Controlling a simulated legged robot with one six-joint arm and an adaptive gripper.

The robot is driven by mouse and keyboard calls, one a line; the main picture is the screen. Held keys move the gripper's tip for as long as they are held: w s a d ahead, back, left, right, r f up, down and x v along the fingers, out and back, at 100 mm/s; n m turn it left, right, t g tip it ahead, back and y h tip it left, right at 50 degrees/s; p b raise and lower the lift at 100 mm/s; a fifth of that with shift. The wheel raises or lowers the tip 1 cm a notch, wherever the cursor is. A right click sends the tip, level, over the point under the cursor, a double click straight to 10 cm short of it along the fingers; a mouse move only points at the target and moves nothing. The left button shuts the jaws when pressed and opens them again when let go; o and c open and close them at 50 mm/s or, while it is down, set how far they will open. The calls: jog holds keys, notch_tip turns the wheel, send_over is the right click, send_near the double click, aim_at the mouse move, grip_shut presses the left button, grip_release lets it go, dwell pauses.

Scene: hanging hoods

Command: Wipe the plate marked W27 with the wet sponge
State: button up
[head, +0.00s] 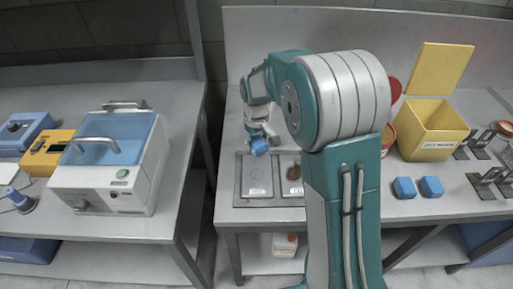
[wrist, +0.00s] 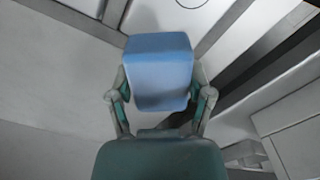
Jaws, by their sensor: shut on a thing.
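My gripper (head: 258,134) is shut on a blue sponge (head: 259,147), which it holds above the left of two recessed plates. The wrist view shows the sponge (wrist: 158,72) squarely between both fingers. The left plate (head: 257,183) is grey with a faint mark on it. The right plate (head: 291,176) has a dark brown stain and is partly hidden by my arm. I cannot read a W27 mark on either. Whether the sponge is wet cannot be seen.
Two more blue blocks (head: 404,187) (head: 431,186) lie at the bench front, before an open yellow bin (head: 430,128). Metal stands (head: 484,183) are at the far right. A white lab device (head: 110,165) stands on the left bench, across a gap. A white bottle (head: 285,243) is below.

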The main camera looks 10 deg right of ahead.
jog(key=shift+d+r, duration=0.1)
jog(key=shift+r, duration=1.65)
